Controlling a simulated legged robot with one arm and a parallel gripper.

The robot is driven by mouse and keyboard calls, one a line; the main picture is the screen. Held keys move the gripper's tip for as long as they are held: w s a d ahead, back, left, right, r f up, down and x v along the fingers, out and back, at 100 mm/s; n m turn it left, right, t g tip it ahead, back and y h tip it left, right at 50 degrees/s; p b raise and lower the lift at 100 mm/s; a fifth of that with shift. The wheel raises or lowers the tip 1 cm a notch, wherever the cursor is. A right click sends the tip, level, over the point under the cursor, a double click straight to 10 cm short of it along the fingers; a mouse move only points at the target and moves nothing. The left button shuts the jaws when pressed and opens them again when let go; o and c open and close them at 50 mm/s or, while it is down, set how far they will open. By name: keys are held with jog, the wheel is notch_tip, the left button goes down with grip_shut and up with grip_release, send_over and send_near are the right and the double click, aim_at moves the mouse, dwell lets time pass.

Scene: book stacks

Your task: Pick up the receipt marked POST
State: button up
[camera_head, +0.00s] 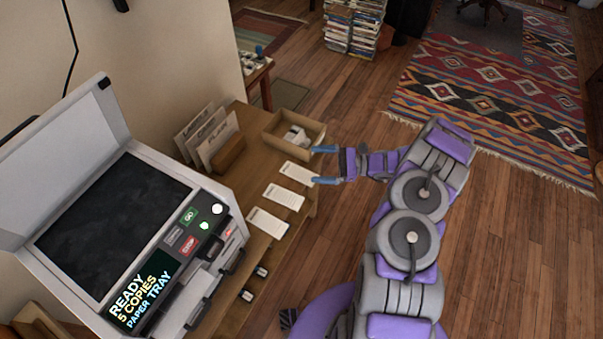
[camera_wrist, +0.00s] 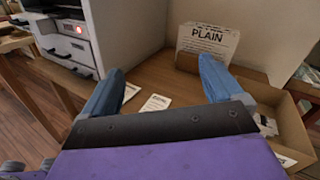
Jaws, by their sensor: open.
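Three white printed slips lie in a row on the wooden table: a far slip (camera_head: 296,172), a middle slip (camera_head: 283,197) and a near slip (camera_head: 267,222). Their print is too small to read, so I cannot tell which is marked POST. My gripper (camera_head: 325,165) is open and empty at the table's right edge, beside the far slip. One blue fingertip is close to that slip's right end; I cannot tell if they touch. In the wrist view, two slips (camera_wrist: 156,103) show between and beyond the open fingers (camera_wrist: 162,63).
A copier (camera_head: 120,215) with a lit panel stands at the left. An open cardboard box (camera_head: 272,139) holding white items sits just beyond the slips. Upright cards (camera_head: 207,138), one reading PLAIN in the wrist view, stand behind. Two small dark items (camera_head: 254,283) lie nearer.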

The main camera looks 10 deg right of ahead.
jog(key=s+d+f+m+t+h+p, duration=0.1)
jog(key=s+d+f+m+t+h, duration=0.2)
jog(key=d+f, duration=0.6)
jog(key=s+d+f+m+t+h, duration=0.1)
jog(key=s+d+f+m+t, duration=0.1)
jog(key=d+f+m+t, duration=0.6)
jog(key=w+a+n+g+b, duration=0.1)
jog(key=w+a+b, duration=0.1)
jog(key=w+a, duration=0.3)
jog(key=w+a+f+n+g+b, duration=0.1)
jog(key=w+a, duration=0.3)
jog(key=a, duration=0.7)
jog(key=shift+w+f+g+b, duration=0.3)
jog(key=shift+w+g+b, duration=0.1)
jog(key=shift+b, duration=0.3)
jog(key=c, duration=1.1)
jog(key=shift+r, duration=0.1)
